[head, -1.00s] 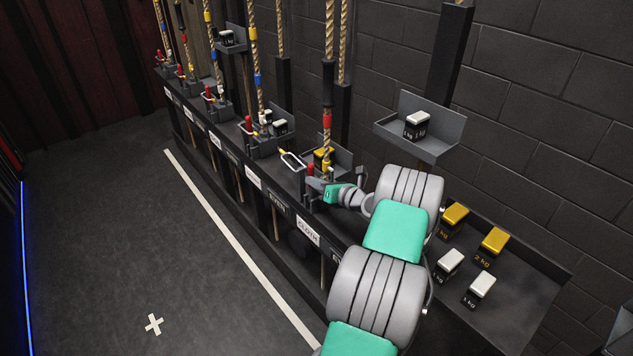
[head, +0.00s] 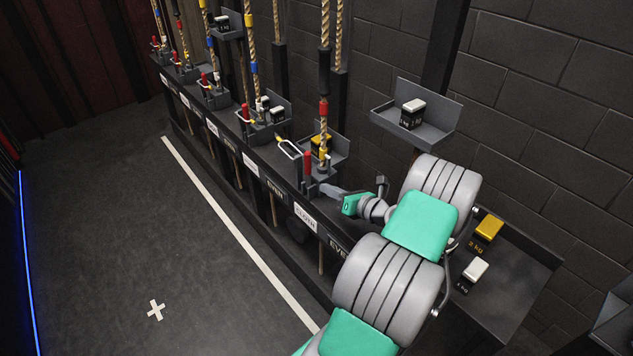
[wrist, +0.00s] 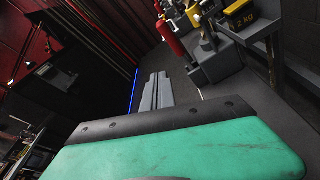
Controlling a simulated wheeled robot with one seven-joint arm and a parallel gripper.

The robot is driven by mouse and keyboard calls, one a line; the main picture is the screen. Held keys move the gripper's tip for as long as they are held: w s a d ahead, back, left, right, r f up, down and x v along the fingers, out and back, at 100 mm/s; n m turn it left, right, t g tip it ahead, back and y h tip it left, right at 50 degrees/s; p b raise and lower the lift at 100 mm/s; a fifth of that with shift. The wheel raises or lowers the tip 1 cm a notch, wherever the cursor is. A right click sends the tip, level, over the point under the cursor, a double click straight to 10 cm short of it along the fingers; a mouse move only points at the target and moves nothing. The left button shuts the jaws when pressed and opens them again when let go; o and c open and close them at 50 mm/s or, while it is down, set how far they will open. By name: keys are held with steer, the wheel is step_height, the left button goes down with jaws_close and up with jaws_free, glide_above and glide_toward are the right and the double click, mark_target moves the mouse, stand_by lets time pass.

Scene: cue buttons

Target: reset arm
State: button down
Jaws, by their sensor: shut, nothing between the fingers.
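My gripper (head: 331,190) is at the end of my grey and green arm, just right of the nearest rope station. In the wrist view its fingers (wrist: 154,92) are together with nothing between them. A red lever (head: 307,163) stands upright on that station, to the left of the fingers; it also shows in the wrist view (wrist: 171,38), apart from them. A yellow loop (head: 289,149) is beside the lever.
A shelf (head: 443,132) with a white-topped weight (head: 412,112) is above my arm. A yellow weight (head: 488,229) and a white-topped weight (head: 473,272) show at the right; my arm may hide others. The floor (head: 90,230) at the left is open.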

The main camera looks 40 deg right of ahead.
steer(key=shift+s+d, duration=0.15)
steer(key=shift+s, duration=0.4)
steer(key=w+a+r+n+g+y, duration=0.1)
steer(key=w+a+r+n+g, duration=0.3)
steer(key=a+n, duration=0.85)
steer(key=w+a+r+n+g+y, duration=0.15)
steer(key=a+n+g, duration=0.35)
steer(key=a+n, duration=0.75)
steer(key=s+a+r+n+g+h, duration=0.1)
steer(key=s+a+r+n, duration=0.1)
steer(key=s+a+n, duration=0.4)
steer(key=s+a+r+n+g+h, duration=0.2)
steer(key=s+a+n, duration=0.4)
steer(key=s+n, duration=0.3)
steer(key=shift+s+r+n, duration=0.3)
steer(key=shift+s+r, duration=0.1)
steer(key=shift+r, duration=0.4)
